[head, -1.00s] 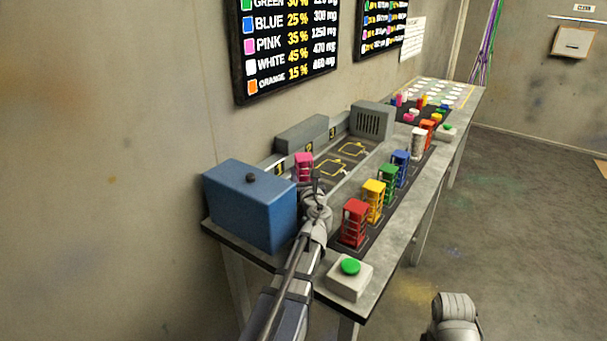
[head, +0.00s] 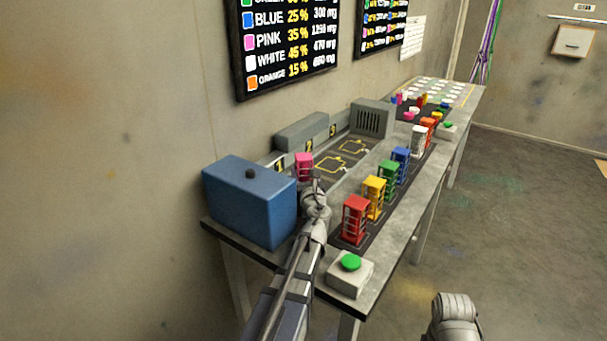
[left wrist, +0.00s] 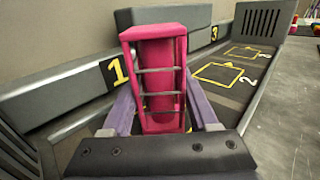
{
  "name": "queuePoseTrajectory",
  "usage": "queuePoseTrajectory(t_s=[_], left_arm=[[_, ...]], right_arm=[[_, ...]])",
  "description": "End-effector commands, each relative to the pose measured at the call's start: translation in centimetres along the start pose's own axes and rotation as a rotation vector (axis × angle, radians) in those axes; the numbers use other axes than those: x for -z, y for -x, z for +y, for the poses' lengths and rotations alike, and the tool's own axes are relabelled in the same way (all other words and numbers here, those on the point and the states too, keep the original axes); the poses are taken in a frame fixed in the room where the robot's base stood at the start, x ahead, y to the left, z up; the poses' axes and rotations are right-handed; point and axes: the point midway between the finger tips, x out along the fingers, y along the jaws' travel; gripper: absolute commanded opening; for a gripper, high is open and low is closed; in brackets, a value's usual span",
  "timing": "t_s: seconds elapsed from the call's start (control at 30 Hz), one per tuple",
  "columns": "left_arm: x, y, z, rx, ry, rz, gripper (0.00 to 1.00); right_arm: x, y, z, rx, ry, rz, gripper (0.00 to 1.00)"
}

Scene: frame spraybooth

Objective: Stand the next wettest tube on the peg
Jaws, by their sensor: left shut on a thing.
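A pink frame-shaped holder (head: 304,166) with grey rungs and a rounded pink core stands upright at the bay marked 1, beside the blue box. It fills the middle of the left wrist view (left wrist: 155,75). My left gripper (left wrist: 160,118) is shut on it, one finger on each side; in the head view the gripper (head: 314,184) is in front of its lower part. Whether its base touches the bay floor is hidden. Red (head: 355,218), yellow (head: 374,198), green (head: 389,180), blue (head: 401,165) and white (head: 418,141) holders stand in a row. I cannot make out a peg.
A blue box (head: 248,203) stands left of the bays. Bay 2 (left wrist: 222,73), outlined in yellow, looks empty. A green button (head: 350,262) sits at the near table corner. A wall board (head: 288,50) lists colours, percentages and weights; pink reads 35 %.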

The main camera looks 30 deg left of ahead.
Motion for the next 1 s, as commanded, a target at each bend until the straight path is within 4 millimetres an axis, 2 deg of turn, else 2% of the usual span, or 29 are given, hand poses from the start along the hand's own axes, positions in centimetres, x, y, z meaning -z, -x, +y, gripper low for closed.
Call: queuePoseTrajectory(t_s=[0.57, 0.6, 0.9, 1.0], left_arm=[[1.2, 0.6, 0.1, 0.001, 0.003, 0.004, 0.0], [1.2, 0.7, 0.2, 0.002, 0.003, 0.004, 0.61], [1.4, 1.0, 0.2, 0.002, 0.001, 0.004, 0.95], [1.4, 1.1, 0.3, 0.002, 0.001, 0.004, 0.95]], right_arm=[[0.1, -1.1, -0.1, 0.0, 0.0, 0.0, 0.5], [0.1, -1.1, -0.1, 0.0, 0.0, 0.0, 0.5], [0.1, -1.3, -0.1, 0.0, 0.0, 0.0, 0.5], [0.1, -1.3, -0.1, 0.0, 0.0, 0.0, 0.5]])
